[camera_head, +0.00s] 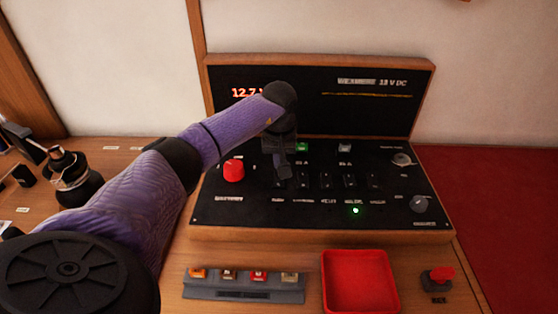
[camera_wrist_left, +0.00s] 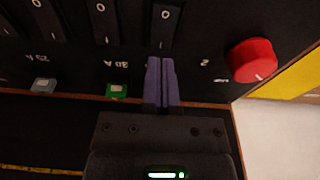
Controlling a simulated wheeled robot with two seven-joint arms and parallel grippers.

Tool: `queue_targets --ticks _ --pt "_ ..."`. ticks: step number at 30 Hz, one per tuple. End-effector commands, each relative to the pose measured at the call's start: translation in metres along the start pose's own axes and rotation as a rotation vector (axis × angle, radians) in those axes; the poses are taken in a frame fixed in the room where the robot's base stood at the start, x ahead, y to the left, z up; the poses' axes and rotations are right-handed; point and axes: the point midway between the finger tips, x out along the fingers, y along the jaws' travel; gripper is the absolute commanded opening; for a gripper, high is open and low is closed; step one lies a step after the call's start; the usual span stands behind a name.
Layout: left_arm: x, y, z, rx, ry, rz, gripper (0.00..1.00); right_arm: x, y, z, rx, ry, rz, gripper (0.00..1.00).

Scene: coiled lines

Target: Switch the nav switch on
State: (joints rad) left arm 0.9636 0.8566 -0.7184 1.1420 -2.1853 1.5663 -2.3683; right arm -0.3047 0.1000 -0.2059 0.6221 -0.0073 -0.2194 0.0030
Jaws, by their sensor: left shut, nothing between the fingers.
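A black panel (camera_head: 300,205) carries a row of black rocker switches; the labels under them are too blurred to tell which is nav. My left gripper (camera_head: 284,172) is shut and empty, over the left end of this row, hiding part of the leftmost switch. In the left wrist view my fingertips (camera_wrist_left: 161,66) are at the near edge of that switch (camera_wrist_left: 166,22), which bears a 0 mark. Whether they touch it I cannot tell. Other switches (camera_head: 349,181) stand to the right. A green light (camera_head: 356,210) is lit below the row. My right gripper is not in view.
A red knob (camera_head: 233,170) is left of the switches, and also shows in the left wrist view (camera_wrist_left: 252,61).

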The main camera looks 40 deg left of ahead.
Motion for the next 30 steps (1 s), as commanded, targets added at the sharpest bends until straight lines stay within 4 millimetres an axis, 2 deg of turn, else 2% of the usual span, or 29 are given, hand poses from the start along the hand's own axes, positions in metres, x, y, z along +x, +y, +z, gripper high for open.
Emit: queue_targets --ticks 30 --pt "0.0070 0.0000 0.0011 0.000 0.000 0.000 0.00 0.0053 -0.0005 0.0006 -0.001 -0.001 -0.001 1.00"
